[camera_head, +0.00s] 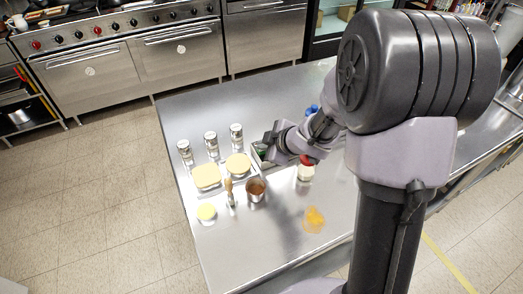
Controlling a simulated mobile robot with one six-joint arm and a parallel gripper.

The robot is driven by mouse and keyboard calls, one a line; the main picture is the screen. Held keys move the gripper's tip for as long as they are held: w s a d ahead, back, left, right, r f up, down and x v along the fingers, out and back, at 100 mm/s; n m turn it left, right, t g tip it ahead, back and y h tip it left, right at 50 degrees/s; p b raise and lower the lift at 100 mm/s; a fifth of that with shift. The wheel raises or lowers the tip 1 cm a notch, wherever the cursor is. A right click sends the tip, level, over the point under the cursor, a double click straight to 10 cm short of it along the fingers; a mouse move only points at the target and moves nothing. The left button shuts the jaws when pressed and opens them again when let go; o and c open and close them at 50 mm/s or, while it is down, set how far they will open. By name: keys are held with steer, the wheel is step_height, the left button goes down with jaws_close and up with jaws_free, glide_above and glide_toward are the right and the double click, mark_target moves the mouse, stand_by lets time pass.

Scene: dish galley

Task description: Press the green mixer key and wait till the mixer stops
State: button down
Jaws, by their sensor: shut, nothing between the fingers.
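My gripper (268,140) is shut and empty. It is over the steel table, at a small pale box (256,157). A dark green patch (263,152) shows at the box, just below the fingertips. I cannot tell if this patch is the green mixer key, or if the fingertips touch it. The gripper and arm hide part of the box. No mixer can be clearly made out, and I cannot see anything turning.
On the steel table (190,112) stand several shaker cans (211,144), yellow slabs (207,176), a brown-filled cup (255,190), a brush (230,193) and a red-lidded jar (305,172). An orange spill (313,219) lies nearer. The table's far left is clear.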

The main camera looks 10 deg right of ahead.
mark_target(263, 152)
steer(key=shift+f, duration=0.35)
steer(key=shift+r, duration=0.1)
stand_by(0.4)
steer(key=shift+r+p, duration=0.75)
steer(key=shift+r, duration=0.05)
step_height(263, 152, up, 5)
steer(key=p, duration=0.5)
steer(key=shift+r, duration=0.1)
